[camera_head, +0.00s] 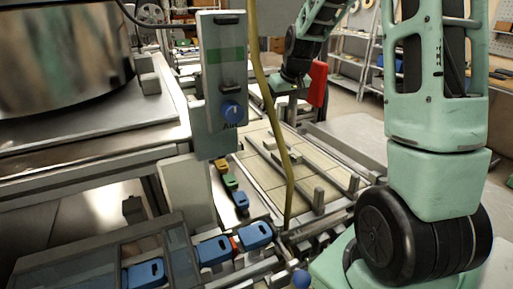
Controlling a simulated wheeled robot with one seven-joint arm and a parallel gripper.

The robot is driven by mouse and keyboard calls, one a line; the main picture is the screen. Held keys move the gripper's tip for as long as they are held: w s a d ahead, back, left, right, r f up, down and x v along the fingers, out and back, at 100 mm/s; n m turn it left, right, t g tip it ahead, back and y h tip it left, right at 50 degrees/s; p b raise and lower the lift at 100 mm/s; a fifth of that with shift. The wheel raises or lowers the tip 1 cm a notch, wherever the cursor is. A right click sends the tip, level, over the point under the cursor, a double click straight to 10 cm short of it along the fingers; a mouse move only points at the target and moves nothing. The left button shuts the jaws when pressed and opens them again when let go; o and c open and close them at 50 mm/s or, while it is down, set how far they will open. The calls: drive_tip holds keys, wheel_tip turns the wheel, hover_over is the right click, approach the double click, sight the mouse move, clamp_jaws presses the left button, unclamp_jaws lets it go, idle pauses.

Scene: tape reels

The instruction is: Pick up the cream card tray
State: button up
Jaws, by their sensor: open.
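I cannot pick out the cream card tray with certainty. A flat cream surface divided into panels (262,180) lies within the metal frame in the middle, and I cannot tell whether the tray is part of it. My arm comes down from the top right, and my gripper (287,90) hangs above the far end of that frame. It is open and small in view, and nothing shows between its fingers. A red panel (318,84) shows just right of it; I cannot tell if they touch.
A grey control post with a blue knob (231,111) and a yellow cable (284,150) stand left of the gripper. Blue pieces (255,235) lie on the line in front. A large metal drum (62,55) stands at left. Shelves (350,55) stand behind.

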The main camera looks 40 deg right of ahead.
drive_tip(key=p, duration=0.3)
hover_over(272, 141)
drive_tip(key=s, duration=0.2)
drive_tip(key=f, duration=1.1)
drive_tip(key=shift+w+a, duration=0.2)
drive_tip(key=shift+a, duration=0.15)
drive_tip(key=shift+s+p+x, duration=0.15)
drive_tip(key=shift+p+x, duration=0.45)
drive_tip(key=shift+x, duration=0.75)
drive_tip(key=shift+s+p+x, duration=0.1)
drive_tip(key=shift+p+x, duration=0.5)
drive_tip(key=shift+x, duration=0.75)
drive_tip(key=shift+f, duration=0.1)
drive_tip(key=c, duration=0.9)
